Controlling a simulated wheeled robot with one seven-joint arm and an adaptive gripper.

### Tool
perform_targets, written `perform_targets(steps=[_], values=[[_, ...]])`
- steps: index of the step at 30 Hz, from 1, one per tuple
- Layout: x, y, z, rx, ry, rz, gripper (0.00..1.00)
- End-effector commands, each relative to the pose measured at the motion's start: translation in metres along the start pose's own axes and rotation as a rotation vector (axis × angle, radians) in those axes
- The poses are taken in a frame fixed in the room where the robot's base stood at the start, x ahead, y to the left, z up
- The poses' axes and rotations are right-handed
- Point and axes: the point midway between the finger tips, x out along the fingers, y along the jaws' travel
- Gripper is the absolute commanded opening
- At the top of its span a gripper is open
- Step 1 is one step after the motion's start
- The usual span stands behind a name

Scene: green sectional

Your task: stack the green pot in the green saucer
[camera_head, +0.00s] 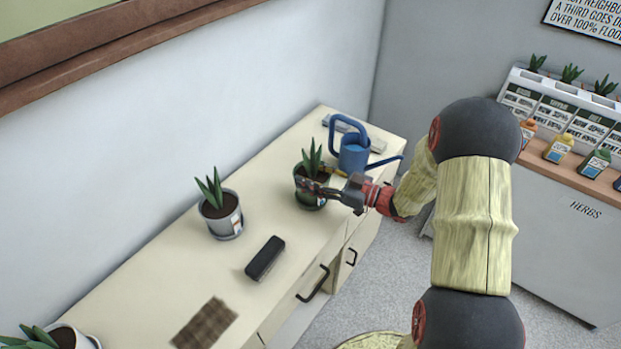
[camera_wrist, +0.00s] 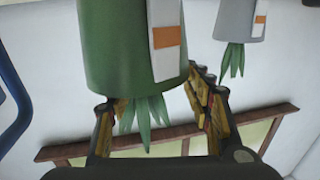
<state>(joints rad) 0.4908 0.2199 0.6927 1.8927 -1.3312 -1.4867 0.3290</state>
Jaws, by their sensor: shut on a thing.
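The green pot (camera_head: 299,194), with dark soil and a spiky plant, stands upright near the far end of the cream cabinet top. My gripper (camera_head: 316,188) reaches in from the right and is shut on the pot's side. In the wrist view, which is upside down, the green pot (camera_wrist: 115,55) with its white and orange label sits between my fingers (camera_wrist: 160,110). A dark green rim low at the pot's base looks like the green saucer (camera_head: 312,206). It is mostly hidden, and I cannot tell whether the pot touches it.
A blue watering can (camera_head: 353,156) stands close behind the pot, its spout pointing right. A grey potted plant (camera_head: 222,220) stands to the left. A black case (camera_head: 265,258) and a brown woven mat (camera_head: 205,323) lie nearer. The cabinet top (camera_head: 165,265) is otherwise largely clear.

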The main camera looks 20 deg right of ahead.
Motion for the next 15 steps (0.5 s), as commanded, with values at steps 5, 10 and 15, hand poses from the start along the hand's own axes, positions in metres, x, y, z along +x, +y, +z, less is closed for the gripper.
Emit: perform_targets(steps=[5, 10, 15], values=[[0.0002, 0.0013, -0.0011, -0.006, 0.004, 0.0, 0.0], [0.0001, 0.0011, 0.0001, -0.005, 0.004, 0.0, 0.0], [0.0001, 0.0012, 0.0045, -0.005, 0.004, 0.0, 0.0]])
